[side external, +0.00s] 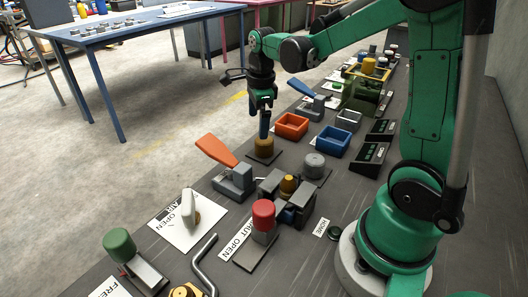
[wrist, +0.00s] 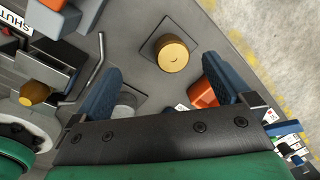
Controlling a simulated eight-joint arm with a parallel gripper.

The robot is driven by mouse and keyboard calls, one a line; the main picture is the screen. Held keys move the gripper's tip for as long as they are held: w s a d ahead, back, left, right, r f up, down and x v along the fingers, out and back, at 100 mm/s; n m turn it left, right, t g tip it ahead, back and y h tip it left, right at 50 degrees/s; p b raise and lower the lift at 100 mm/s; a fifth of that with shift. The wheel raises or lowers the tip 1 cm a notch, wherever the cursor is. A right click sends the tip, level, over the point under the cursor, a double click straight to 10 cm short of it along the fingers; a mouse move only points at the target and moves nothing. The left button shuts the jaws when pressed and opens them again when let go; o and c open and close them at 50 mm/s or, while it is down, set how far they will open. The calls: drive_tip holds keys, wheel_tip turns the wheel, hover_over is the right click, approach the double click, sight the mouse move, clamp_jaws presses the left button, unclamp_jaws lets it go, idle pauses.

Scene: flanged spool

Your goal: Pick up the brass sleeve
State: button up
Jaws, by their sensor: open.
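A short brass cylinder, which looks like the brass sleeve (side external: 264,147), stands upright on a dark square plate in the side view. In the wrist view the brass sleeve (wrist: 173,55) shows its round top, and the dark plate (wrist: 153,48) shows around it. My gripper (side external: 264,133) points down just above the brass sleeve in the side view. In the wrist view my gripper (wrist: 162,66) has its two blue fingers wide apart with nothing held between them. The sleeve appears between the finger directions, beyond the tips. Contact is not visible.
An orange lever (side external: 215,150) on a grey block stands close to the left of the sleeve. A grey cylinder (side external: 314,165) and a smaller brass knob (side external: 288,184) are nearby. Orange (side external: 291,125) and blue (side external: 332,141) trays lie behind. A red-capped post (side external: 263,214) stands in front.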

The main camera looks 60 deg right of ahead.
sight(264, 141)
drive_tip(key=d+f+m, duration=0.1)
drive_tip(key=d+m, duration=0.1)
drive_tip(key=m, duration=0.1)
drive_tip(key=f+m+g, duration=0.1)
drive_tip(key=m, duration=0.1)
drive_tip(key=shift+w+d+f, duration=0.2)
drive_tip(key=shift+d+f, duration=0.15)
drive_tip(key=shift+d, duration=0.05)
drive_tip(key=shift+d+f+m, duration=0.1)
drive_tip(key=shift+f+m, duration=0.15)
drive_tip(key=shift+m, duration=0.05)
drive_tip(key=shift+f, duration=2.55)
drive_tip(key=c, duration=1.4)
drive_tip(key=shift+o, duration=0.2)
drive_tip(key=shift+r, duration=0.15)
